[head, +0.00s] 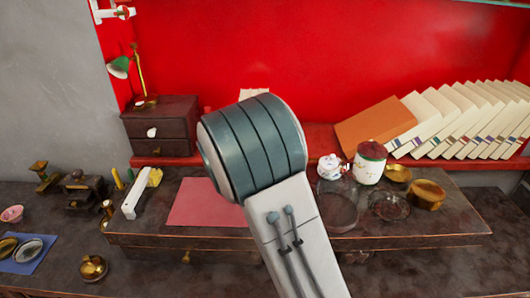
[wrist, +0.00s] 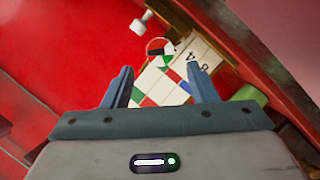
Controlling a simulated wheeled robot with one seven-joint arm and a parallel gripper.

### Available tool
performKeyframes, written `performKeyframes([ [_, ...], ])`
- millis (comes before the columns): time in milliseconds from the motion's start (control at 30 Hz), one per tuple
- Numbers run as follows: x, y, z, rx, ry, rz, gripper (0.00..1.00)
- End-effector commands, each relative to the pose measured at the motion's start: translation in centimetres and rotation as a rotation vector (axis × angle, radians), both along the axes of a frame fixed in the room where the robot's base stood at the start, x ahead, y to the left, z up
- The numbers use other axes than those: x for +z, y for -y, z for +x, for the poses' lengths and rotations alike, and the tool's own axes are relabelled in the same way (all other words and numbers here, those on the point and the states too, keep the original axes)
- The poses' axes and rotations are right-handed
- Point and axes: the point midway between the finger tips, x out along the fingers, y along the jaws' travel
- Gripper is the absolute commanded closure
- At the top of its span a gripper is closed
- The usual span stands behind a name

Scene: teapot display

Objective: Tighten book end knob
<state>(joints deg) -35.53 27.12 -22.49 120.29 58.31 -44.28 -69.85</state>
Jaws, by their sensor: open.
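In the wrist view, my gripper (wrist: 160,84) is open, with its two blue fingers apart and nothing held between them. Beyond the fingers is a pale panel (wrist: 150,85) with green, red and blue patches and dark digits. A small white knob (wrist: 140,24) shows above it, apart from the fingers; I cannot tell whether it is the book end knob. In the head view, my arm hides the gripper. A row of leaning cream books (head: 470,115) with an orange book (head: 375,125) at its left end stands on the red shelf. No book end is clearly visible there.
A teapot (head: 330,166), a lidded jar (head: 370,162) and brass bowls (head: 427,194) stand on the dark raised table at right. A pink mat (head: 205,200) lies clear of objects.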

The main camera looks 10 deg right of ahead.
Motion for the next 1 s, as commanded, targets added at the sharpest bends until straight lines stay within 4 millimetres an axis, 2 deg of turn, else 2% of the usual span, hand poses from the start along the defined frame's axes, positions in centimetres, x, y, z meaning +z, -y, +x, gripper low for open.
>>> performKeyframes([
  [100,-0.8,1.2,2.1,-0.002,-0.001,-0.002,0.47],
  [300,-1.4,2.2,4.2,-0.001,0.000,0.001,0.47],
  [700,-1.5,2.5,4.9,0.001,0.000,0.000,0.47],
  [733,-1.5,2.5,4.9,0.001,0.000,0.000,0.53],
  [867,-1.5,2.5,4.9,0.001,-0.001,0.001,0.89],
  [900,-1.5,2.5,4.9,0.001,-0.001,0.001,0.92],
  [1000,-1.5,2.5,4.9,0.000,0.000,0.001,0.92],
])
